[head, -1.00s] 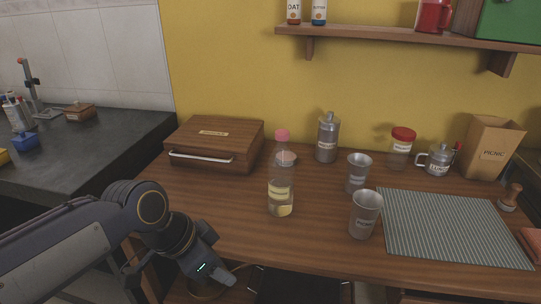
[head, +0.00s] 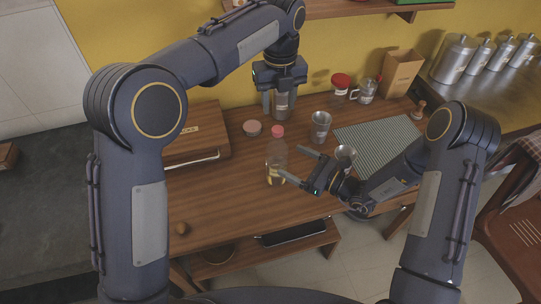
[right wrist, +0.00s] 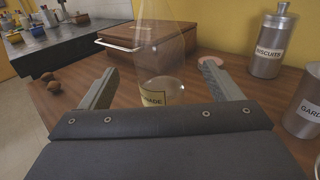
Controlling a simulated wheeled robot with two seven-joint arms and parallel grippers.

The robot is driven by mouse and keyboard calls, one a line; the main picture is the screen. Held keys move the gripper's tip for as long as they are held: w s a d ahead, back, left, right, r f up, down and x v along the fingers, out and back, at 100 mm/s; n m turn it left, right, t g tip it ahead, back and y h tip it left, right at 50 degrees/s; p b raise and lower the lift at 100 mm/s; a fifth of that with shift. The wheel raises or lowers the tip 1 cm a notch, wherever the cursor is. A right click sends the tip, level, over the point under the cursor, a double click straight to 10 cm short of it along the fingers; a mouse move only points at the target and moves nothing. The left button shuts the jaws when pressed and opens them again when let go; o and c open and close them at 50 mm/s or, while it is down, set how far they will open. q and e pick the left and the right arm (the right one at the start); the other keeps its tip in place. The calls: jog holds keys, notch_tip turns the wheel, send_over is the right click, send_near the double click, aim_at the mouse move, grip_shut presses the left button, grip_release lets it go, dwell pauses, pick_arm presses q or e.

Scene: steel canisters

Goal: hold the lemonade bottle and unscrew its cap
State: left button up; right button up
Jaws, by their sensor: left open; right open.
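The lemonade bottle (head: 276,151) stands upright on the wooden table, clear with pale yellow liquid low inside and a pink cap (head: 277,131) on top. In the right wrist view the bottle (right wrist: 162,88) shows between the fingers with part of its label, its top cut off. My right gripper (head: 291,163) is open and level, its fingertips at the bottle's near right side. My left gripper (head: 282,104) is open, pointing down, higher and behind the bottle in the picture, overlapping a steel canister (head: 281,112). I cannot tell its distance from that canister.
A wooden case (head: 203,137) lies left of the bottle, and a small pinkish round thing (head: 252,128) behind it. Steel cups (head: 320,127) stand right, one close by my right gripper. A striped mat (head: 375,145) lies farther right.

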aim_at(276, 153)
jog(key=x, duration=0.7)
jog(key=c, duration=1.7)
pick_arm(q)
jog(key=shift+m, duration=0.4)
pick_arm(e)
grip_shut()
pick_arm(q)
jog(key=m, duration=0.3)
jog(key=shift+f, duration=0.15)
jog(key=shift+f+m, duration=0.25)
jog(key=shift+m, duration=0.15)
notch_tip(276, 153, down, 7)
jog(key=shift+f, duration=0.15)
